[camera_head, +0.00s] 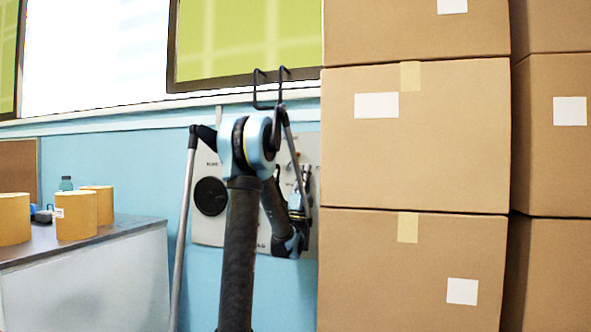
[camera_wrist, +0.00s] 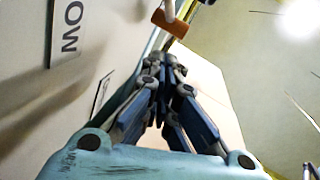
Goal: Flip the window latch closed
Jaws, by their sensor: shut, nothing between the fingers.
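A pale grey panel (camera_head: 212,232) hangs on the blue wall, partly hidden behind my arm. In the wrist view, the panel's face (camera_wrist: 28,70) fills the left side, with a printed label ending in "OW". A small orange-brown block (camera_wrist: 170,23) with a pale rod above it stands out just beyond my fingertips; it may be the latch, but I cannot tell for sure. My gripper (camera_wrist: 164,62) is shut and empty, its tips close to the panel and apart from the block. In the head view, my gripper (camera_head: 298,202) is at the panel's right part, and the latch cannot be made out.
Tall stacked cardboard boxes (camera_head: 415,140) stand close on the right of the panel. A round black disc (camera_head: 211,196) is on the panel. A slanted pole (camera_head: 184,235) stands before the wall.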

